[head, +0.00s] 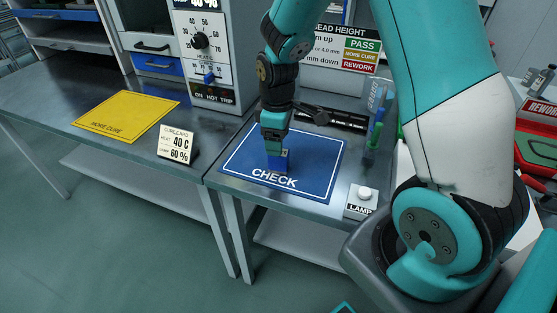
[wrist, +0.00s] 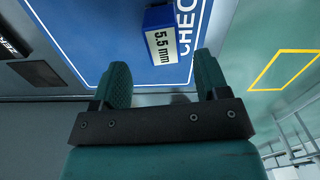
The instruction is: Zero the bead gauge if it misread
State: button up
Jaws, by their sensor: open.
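A small blue block with a white face (wrist: 160,36) reads "5.5 mm" in the wrist view; I take it for the bead gauge. It also shows in the head view (head: 278,162), on the blue CHECK mat (head: 315,160), partly hidden by my gripper. My gripper (head: 274,146) points down just above it. In the wrist view my gripper (wrist: 163,78) has its two fingers apart with nothing between them, and the block lies beyond the fingertips. A dark label (wrist: 12,46) with partly cut-off lettering, perhaps "ZERO", shows at the left edge of the wrist view.
A LAMP button box (head: 361,200) stands at the mat's right. A bead-height sign (head: 345,45) stands behind.

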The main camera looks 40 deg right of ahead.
aim_at(278, 159)
jog(key=shift+s+f, duration=0.15)
jog(key=shift+f, duration=1.6)
jog(key=shift+s+f, duration=0.1)
jog(key=shift+f, duration=1.6)
jog(key=c, duration=1.2)
jog(key=shift+r, duration=0.1)
